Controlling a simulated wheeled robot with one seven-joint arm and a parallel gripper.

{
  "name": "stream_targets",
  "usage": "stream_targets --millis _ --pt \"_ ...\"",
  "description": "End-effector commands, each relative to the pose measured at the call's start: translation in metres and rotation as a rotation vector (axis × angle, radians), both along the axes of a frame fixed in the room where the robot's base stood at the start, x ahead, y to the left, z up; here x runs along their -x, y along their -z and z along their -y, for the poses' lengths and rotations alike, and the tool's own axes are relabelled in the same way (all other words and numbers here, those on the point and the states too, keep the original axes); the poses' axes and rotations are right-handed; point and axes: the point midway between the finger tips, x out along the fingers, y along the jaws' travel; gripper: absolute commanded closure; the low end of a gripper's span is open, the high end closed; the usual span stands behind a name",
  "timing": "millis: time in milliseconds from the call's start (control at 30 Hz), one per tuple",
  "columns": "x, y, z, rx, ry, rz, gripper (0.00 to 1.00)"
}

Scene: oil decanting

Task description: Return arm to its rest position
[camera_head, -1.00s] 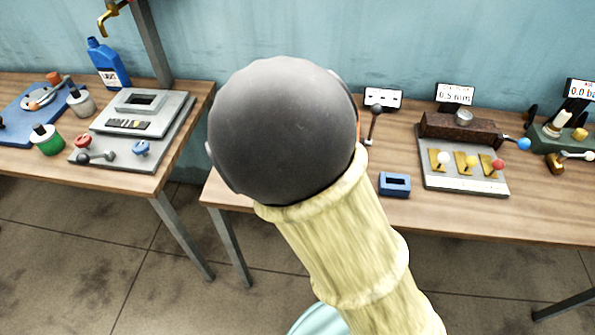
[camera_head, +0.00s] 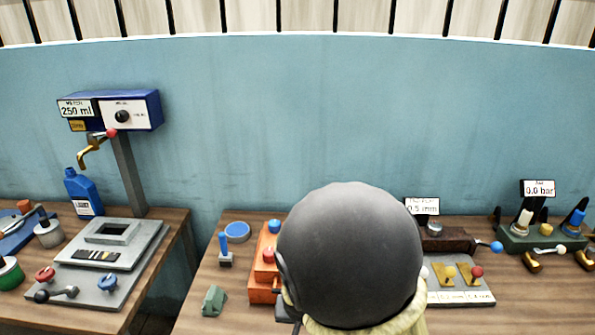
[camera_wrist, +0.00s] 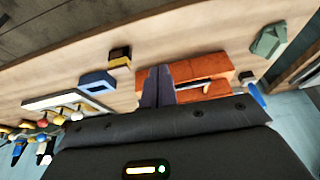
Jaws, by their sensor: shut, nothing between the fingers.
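My arm's dark rounded link (camera_head: 350,255) and its cream sleeve fill the lower middle of the head view and hide part of the right-hand bench. My gripper (camera_wrist: 158,88) shows in the wrist view with its two dark fingers together and nothing between them. In that view the fingertips overlap an orange block-like fixture (camera_wrist: 205,68) on the wooden bench; I cannot tell the gap between them. The orange fixture also shows in the head view (camera_head: 264,262), just left of my arm. The gripper itself is hidden in the head view.
A green block (camera_head: 214,300) and a blue-handled tool (camera_head: 225,250) stand left of the orange fixture. A blue block (camera_wrist: 97,82) lies near the fingers. The left bench holds a grey plate fixture (camera_head: 110,270), a blue bottle (camera_head: 83,193) and a dispenser (camera_head: 110,110). A gap separates the benches.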

Motion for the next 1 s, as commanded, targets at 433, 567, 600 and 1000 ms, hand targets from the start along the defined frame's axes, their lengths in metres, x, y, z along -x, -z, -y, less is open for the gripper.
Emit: stream_targets --millis 433,567,600,1000 --pt "0.039 -0.027 0.085 -0.02 -0.016 -0.113 1.0" --pt "0.053 -0.035 0.105 -0.014 -0.032 -0.13 1.0" --pt "0.058 -0.038 0.112 -0.012 -0.036 -0.133 1.0" --pt "0.086 -0.051 0.142 0.019 -0.071 -0.16 1.0"
